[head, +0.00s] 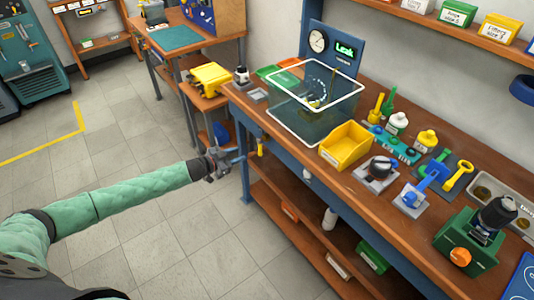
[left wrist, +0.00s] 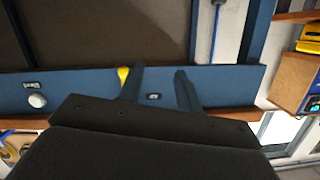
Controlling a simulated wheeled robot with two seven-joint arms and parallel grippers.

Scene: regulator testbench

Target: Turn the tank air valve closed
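A small yellow handle (head: 260,147), which looks like the tank air valve, hangs on the blue front rail of the workbench below the clear water tank (head: 290,117). In the left wrist view the yellow handle (left wrist: 123,73) shows just left of one finger, which partly hides it. My left gripper (head: 234,158) is in front of the bench's left end, a little left of the handle in the head view. Its two fingers (left wrist: 160,86) are apart with nothing held between them. I cannot tell whether a finger touches the handle. My right gripper is not in view.
A white knob (head: 307,175) sits further right on the blue rail. The bench top holds a yellow bin (head: 346,146), regulator parts and a gauge panel (head: 332,49) reading "Leak". A lower shelf with bins runs beneath.

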